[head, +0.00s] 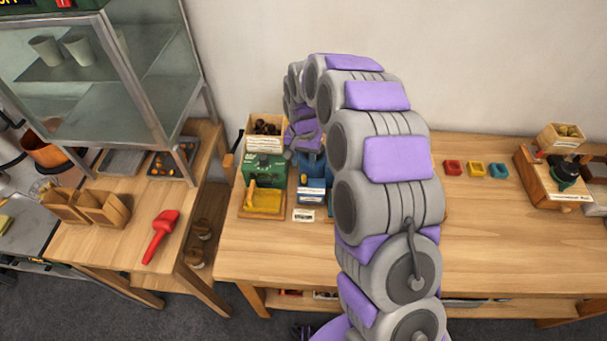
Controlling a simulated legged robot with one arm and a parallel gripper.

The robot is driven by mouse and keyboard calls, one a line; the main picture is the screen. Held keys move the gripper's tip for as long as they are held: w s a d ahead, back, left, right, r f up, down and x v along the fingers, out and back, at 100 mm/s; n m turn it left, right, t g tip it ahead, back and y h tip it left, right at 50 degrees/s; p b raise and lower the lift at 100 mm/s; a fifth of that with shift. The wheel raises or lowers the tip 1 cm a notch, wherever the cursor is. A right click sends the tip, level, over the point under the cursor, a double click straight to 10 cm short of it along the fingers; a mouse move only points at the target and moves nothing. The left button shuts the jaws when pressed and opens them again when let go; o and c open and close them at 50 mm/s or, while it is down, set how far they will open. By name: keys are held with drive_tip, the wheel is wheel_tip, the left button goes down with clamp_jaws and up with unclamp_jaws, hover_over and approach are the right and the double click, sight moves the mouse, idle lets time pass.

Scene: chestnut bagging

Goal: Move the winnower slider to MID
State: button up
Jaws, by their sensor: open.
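A green box-like machine (265,168), which looks like the winnower, stands at the left of the long wooden table. A wooden hopper (266,129) of dark chestnuts sits on its top, and a yellow tray (263,201) is in front of it. Its slider is too small to make out, so I cannot tell its setting. My gripper (301,146) is open, small in the picture, just right of the green machine and above a blue container (312,190). My arm partly hides the gripper and the blue container. I cannot tell whether the fingers touch anything.
Red (452,168), yellow (475,169) and blue (498,171) blocks lie right of my arm. A wooden device (548,185) stands at the far right. A red scoop (161,237) lies on the left table. The long table's front is mostly clear.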

sight(304, 179)
wheel_tip(304, 179, down, 8)
drive_tip(key=shift+r+b, duration=0.1)
drive_tip(key=shift+b, duration=0.2)
clamp_jaws()
idle(0.3)
idle(0.4)
